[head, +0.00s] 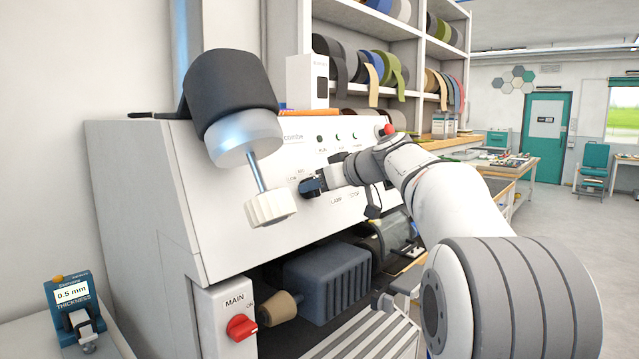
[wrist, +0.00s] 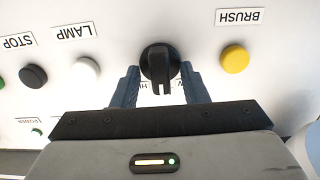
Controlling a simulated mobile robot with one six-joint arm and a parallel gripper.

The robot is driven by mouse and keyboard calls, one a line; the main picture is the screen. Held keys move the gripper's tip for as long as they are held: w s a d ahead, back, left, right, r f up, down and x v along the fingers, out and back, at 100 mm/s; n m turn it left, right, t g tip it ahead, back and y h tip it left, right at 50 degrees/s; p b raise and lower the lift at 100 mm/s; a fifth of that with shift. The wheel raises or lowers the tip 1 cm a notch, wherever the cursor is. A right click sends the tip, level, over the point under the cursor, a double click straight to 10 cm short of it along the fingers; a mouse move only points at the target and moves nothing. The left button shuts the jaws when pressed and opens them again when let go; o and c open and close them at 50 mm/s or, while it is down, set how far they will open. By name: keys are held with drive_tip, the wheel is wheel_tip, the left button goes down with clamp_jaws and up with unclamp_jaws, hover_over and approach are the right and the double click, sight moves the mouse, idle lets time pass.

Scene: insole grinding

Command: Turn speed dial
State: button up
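The speed dial is a black round knob (wrist: 159,60) with a raised grip bar, on the white machine panel (wrist: 200,30). In the wrist view, the two dark blue-grey fingers of my gripper (wrist: 160,74) stand one on each side of it. A narrow gap shows between the fingers and the grip bar, so my gripper looks open around the dial. The range label below the dial is partly hidden by the fingers. In the head view, my gripper (head: 312,187) is at the panel front and hides the dial.
A yellow BRUSH button (wrist: 235,59), a white LAMP button (wrist: 86,71) and a black STOP button (wrist: 33,76) flank the dial. A red MAIN switch (head: 241,327) is below.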

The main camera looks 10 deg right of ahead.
drive_tip(key=shift+c, duration=0.2)
clamp_jaws()
drive_tip(key=shift+m, duration=0.3)
drive_tip(key=m, duration=0.4)
drive_tip(key=shift+d, duration=0.1)
drive_tip(key=shift+m, duration=2.1)
drive_tip(key=shift+o, duration=0.2)
unclamp_jaws()
